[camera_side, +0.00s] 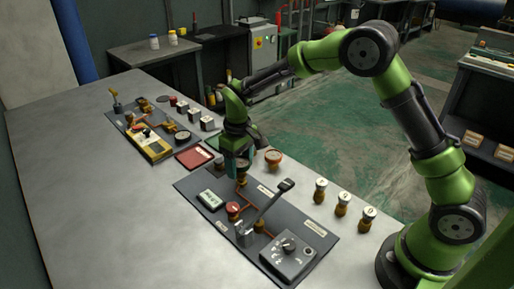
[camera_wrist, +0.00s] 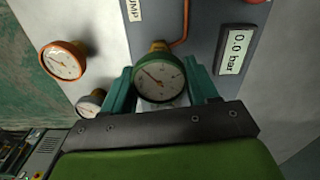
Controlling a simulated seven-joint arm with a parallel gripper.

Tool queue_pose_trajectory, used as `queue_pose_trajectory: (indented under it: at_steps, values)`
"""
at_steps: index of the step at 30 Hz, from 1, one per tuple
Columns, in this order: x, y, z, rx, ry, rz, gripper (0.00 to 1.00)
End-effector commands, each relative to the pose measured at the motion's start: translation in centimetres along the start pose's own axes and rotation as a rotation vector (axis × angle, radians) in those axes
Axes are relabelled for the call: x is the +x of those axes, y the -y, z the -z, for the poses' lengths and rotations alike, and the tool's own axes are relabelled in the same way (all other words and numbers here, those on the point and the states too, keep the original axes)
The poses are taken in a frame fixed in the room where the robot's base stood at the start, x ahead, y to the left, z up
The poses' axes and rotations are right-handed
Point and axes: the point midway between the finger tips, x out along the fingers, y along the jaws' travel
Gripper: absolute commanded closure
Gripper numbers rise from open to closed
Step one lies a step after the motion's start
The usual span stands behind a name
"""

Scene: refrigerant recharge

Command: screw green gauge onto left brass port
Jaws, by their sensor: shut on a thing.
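The green gauge (camera_wrist: 158,77) has a round white dial and sits between my gripper's teal fingers in the wrist view. My gripper (camera_wrist: 161,88) is shut on it. A brass fitting (camera_wrist: 158,46) shows just beyond the gauge's rim, at the edge of the grey panel (camera_wrist: 195,35). The gauge hides most of this fitting, and I cannot tell whether the threads are engaged. In the side view my gripper (camera_side: 238,170) points down at the back of the near panel (camera_side: 190,184), and its fingers largely hide the gauge and port.
An orange gauge (camera_side: 273,157) stands right of my gripper; the wrist view also shows it (camera_wrist: 63,60), with a small pale gauge (camera_wrist: 90,103). A raised lever (camera_side: 268,205), red knob (camera_side: 233,208) and display (camera_side: 210,199) crowd the panel. The table's left side is clear.

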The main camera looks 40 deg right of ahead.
Motion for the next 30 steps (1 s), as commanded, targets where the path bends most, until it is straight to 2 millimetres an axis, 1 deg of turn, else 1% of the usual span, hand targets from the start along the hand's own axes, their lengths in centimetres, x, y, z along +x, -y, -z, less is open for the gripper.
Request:
queue_pose_trajectory:
  at_steps: [11, 14, 18, 20, 30]
  values:
    - [0.71, 0.01, 0.03, 0.002, -0.001, 0.000, 0.70]
    - [0.71, -0.02, 0.02, 0.063, -0.001, 0.000, 0.70]
    - [0.73, -0.04, 0.01, 0.233, -0.001, 0.000, 0.70]
    - [0.73, -0.05, 0.02, 0.281, -0.001, 0.001, 0.70]
    - [0.76, -0.07, 0.02, 0.325, -0.002, 0.000, 0.70]
